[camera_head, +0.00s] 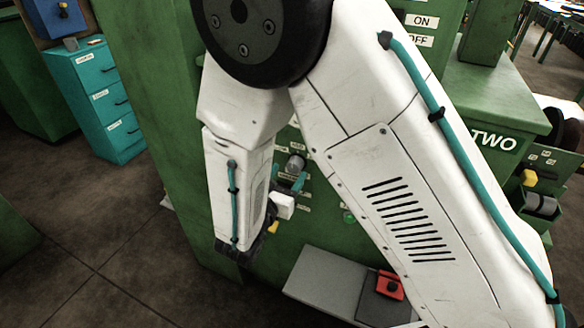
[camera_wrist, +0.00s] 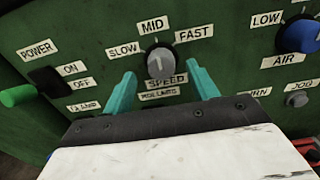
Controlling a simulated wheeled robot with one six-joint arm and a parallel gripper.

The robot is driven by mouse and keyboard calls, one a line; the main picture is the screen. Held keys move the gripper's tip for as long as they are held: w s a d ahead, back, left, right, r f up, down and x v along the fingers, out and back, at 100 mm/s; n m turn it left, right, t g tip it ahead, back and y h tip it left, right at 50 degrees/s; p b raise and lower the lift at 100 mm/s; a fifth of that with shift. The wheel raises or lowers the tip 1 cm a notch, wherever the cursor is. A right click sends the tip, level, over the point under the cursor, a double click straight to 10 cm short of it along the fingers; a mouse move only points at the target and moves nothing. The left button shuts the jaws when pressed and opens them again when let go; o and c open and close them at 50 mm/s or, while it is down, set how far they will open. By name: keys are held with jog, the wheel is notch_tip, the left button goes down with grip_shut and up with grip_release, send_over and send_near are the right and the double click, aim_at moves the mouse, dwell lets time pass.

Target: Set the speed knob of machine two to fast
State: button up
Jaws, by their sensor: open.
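The speed knob (camera_wrist: 159,62) is a round grey knob on a green panel, with SLOW at its left, MID above, FAST at its upper right and SPEED below. Its pale pointer mark looks roughly toward MID, but the exact setting is hard to read. In the head view, a grey knob (camera_head: 296,162) shows on the panel just above my gripper. My gripper (camera_wrist: 161,78) is open. Its two teal fingers stand left and right of the knob, with gaps, and nothing is between them that I can see held. The green machine (camera_head: 490,100) bears the label TWO.
A grey JOG button (camera_wrist: 298,99) is lower right. A grey shelf (camera_head: 325,278) with a red-topped box (camera_head: 390,285) juts out below. Teal drawers (camera_head: 100,100) stand left; floor there is clear.

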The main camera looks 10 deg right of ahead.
aim_at(294, 169)
jog(key=shift+x, duration=1.85)
jog(key=c, duration=1)
jog(key=shift+m, duration=0.4)
jog(key=m, duration=0.4)
jog(key=shift+s+d+m, duration=0.1)
jog(key=shift+m, duration=0.2)
jog(key=shift+d+f+m, duration=0.1)
jog(key=shift+m, duration=2.2)
